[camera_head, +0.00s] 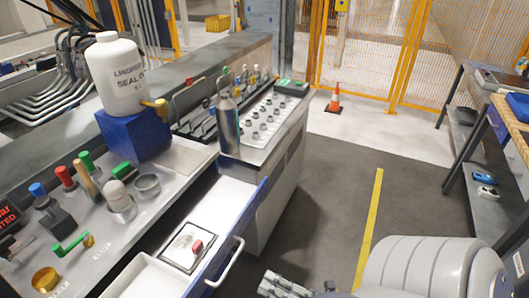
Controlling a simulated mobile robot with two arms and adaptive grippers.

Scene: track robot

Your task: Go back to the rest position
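My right gripper (272,282) shows at the bottom edge, right of the drawer handle. It is small and partly cut off, so I cannot tell whether it is open or shut. I see nothing clearly held in it. My white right arm fills the bottom right corner. My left gripper is not in view. An open drawer (228,187) sticks out of the workbench, with a small tray holding a red piece (197,247) inside.
The workbench carries a white sealant bottle (117,75) on a blue stand (135,135), a metal flask (227,125), and several coloured tools. A table (465,100) stands at right. Grey floor (330,190) lies open between them. An orange cone (335,98) stands near the yellow fence.

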